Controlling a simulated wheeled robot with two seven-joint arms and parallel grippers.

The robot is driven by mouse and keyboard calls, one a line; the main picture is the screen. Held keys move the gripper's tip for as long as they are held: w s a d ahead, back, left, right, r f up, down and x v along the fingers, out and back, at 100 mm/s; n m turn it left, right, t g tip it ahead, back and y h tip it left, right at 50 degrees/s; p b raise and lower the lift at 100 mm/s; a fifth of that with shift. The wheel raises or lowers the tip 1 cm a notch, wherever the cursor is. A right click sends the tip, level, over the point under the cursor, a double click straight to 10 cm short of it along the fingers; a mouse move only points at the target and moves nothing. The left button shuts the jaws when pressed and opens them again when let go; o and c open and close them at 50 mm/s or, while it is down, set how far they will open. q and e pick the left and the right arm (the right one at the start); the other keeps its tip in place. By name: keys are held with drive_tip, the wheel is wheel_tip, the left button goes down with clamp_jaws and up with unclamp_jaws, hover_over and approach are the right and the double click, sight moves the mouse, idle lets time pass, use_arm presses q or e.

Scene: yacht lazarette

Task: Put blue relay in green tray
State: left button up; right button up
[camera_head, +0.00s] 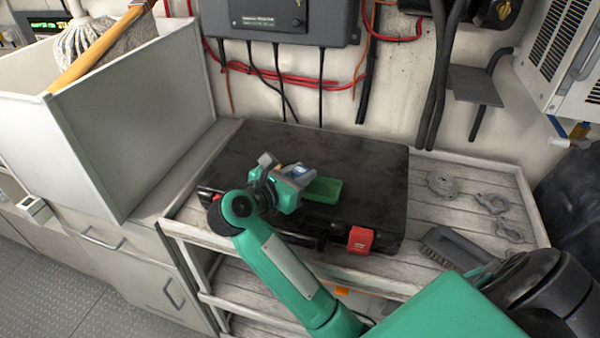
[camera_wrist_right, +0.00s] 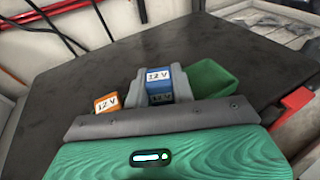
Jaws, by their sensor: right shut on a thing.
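The blue relay (camera_head: 299,172), a small block labelled 12 V in the wrist view (camera_wrist_right: 159,78), sits between the grey fingers of my right gripper (camera_head: 293,174). The right gripper is shut on it, and the fingers hide its sides. The green tray (camera_head: 325,188) is a small open tray on the black case, just right of the gripper. It also shows in the wrist view (camera_wrist_right: 213,77), close beside the right finger, and the part I see inside looks empty. Whether the relay touches the case is hidden. My left gripper is not in view.
An orange 12 V relay (camera_wrist_right: 106,103) is just left of the gripper. The black case (camera_head: 375,165) lies on a slatted wooden bench (camera_head: 440,215) and has a red latch (camera_head: 361,240). A brush (camera_head: 450,247) and metal shackles lie to the right. The case top behind the tray is clear.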

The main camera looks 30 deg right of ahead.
drive_tip(key=shift+f, duration=0.25)
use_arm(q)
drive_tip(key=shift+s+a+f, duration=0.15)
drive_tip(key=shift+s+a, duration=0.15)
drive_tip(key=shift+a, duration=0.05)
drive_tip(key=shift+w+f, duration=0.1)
use_arm(e)
drive_tip(key=shift+f, duration=0.1)
